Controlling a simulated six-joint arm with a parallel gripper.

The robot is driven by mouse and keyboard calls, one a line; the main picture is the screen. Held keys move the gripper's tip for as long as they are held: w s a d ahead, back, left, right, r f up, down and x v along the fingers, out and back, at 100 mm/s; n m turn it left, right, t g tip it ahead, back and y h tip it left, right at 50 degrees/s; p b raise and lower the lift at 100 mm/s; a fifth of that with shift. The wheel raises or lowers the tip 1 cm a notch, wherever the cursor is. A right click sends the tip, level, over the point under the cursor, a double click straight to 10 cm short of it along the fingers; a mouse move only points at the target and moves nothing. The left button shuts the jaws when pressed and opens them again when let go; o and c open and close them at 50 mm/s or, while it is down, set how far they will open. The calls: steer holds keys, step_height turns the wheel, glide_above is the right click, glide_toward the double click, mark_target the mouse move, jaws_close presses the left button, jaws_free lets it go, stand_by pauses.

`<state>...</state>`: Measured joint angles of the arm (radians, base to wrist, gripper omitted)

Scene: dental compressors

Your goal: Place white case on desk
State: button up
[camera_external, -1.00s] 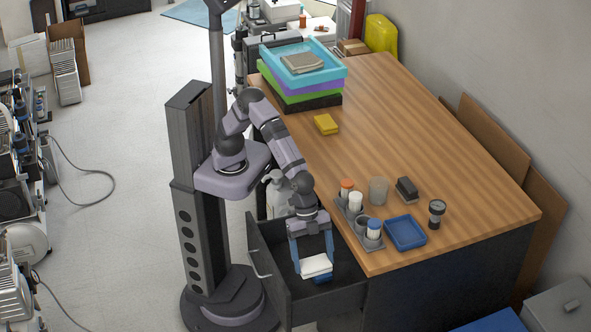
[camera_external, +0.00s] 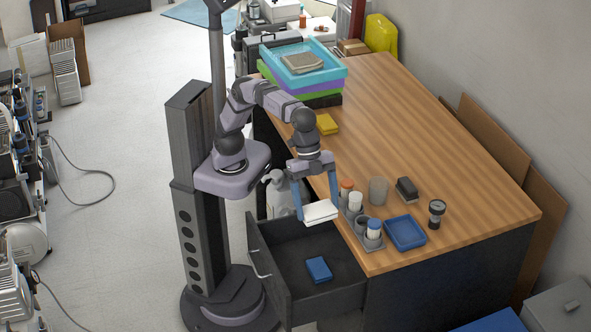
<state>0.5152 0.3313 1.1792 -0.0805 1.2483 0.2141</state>
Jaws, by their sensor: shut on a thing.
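The white case (camera_external: 321,212) is a small flat white box. My gripper (camera_external: 317,208) has its two blue fingers shut on it, one at each side. The case hangs in the air above the open drawer, near the left edge of the desk (camera_external: 440,165). The desk has a wooden top and dark sides.
The open drawer (camera_external: 284,272) holds a blue case (camera_external: 319,269). Near the desk's left edge stand a grey holder with bottles (camera_external: 369,243), a clear cup (camera_external: 378,191), a blue tray (camera_external: 405,232), a dark block (camera_external: 406,189) and a gauge (camera_external: 436,214). The desk's middle is clear.

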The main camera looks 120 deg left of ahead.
steer(key=w+a+n+t+y+p, duration=0.1)
steer(key=w+a+n+y+p, duration=0.1)
steer(key=a+n+p, duration=0.65)
steer(key=n+g+y+p, duration=0.45)
steer(key=n+p, duration=0.35)
steer(key=n, duration=1)
glide_above(339, 169)
steer(key=d, duration=0.1)
steer(key=shift+y, duration=0.45)
steer(key=shift+d+f, duration=0.2)
steer(key=shift+f, duration=1.05)
steer(key=shift+d+f, duration=0.15)
steer(key=shift+f, duration=1.05)
steer(key=shift+f+p, duration=0.8)
steer(key=shift+f, duration=4.15)
steer(key=shift+f+b, duration=0.25)
steer(key=shift+b, duration=0.05)
